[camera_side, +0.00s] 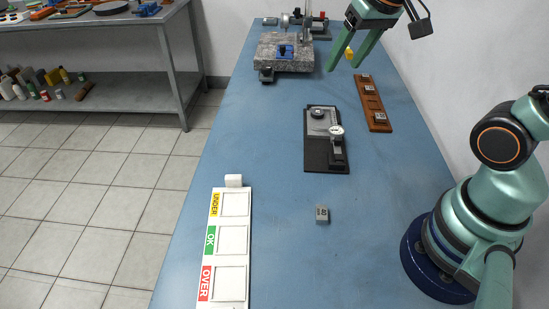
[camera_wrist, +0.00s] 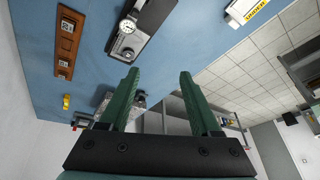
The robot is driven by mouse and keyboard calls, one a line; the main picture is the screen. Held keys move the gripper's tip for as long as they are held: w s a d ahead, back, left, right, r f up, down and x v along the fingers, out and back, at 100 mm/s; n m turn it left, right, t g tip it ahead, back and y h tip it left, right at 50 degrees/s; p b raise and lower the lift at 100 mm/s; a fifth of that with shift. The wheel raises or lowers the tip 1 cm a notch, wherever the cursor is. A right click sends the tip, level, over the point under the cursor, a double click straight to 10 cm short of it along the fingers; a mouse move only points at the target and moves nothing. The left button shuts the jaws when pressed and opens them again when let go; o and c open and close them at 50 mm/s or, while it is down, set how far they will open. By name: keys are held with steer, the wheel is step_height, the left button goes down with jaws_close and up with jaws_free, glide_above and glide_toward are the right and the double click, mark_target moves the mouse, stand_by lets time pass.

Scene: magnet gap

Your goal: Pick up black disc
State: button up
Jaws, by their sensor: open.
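A small round black disc (camera_side: 317,113) with a pale mark on top lies at the far end of a dark gauge stand with a grey plate (camera_side: 342,165). A dial gauge (camera_side: 336,131) stands on the same fixture, nearer the side camera. In the wrist view the fixture (camera_wrist: 147,22) shows at the top, with the dial gauge (camera_wrist: 127,26) on it; a round dark shape there may be the disc. My gripper (camera_side: 344,68) is open and empty, raised above the table beyond the fixture. Its two green fingers also show apart in the wrist view (camera_wrist: 159,73).
A wooden rack (camera_side: 376,121) with small blocks stands right of the fixture. A white sorting tray (camera_side: 220,247) marked UNDER, OK and OVER lies front left. A grey block (camera_side: 321,214) sits alone. A granite plate (camera_side: 270,51) and a yellow piece (camera_side: 349,53) are farther back.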

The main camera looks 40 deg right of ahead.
steer(key=w+d+f+m+g, duration=0.2)
steer(key=w+d+f+m, duration=0.1)
steer(key=w+d+m, duration=0.5)
steer(key=m+g, duration=0.3)
steer(key=m, duration=0.2)
glide_above(317, 112)
steer(key=f, duration=1.5)
steer(key=shift+d+f, duration=0.25)
steer(key=shift+d, duration=0.1)
steer(key=shift+a+f, duration=0.15)
steer(key=shift+f, duration=1.25)
steer(key=shift+a+f, duration=0.15)
steer(key=shift+f, duration=1.2)
jaws_close()
steer(key=shift+r, duration=0.1)
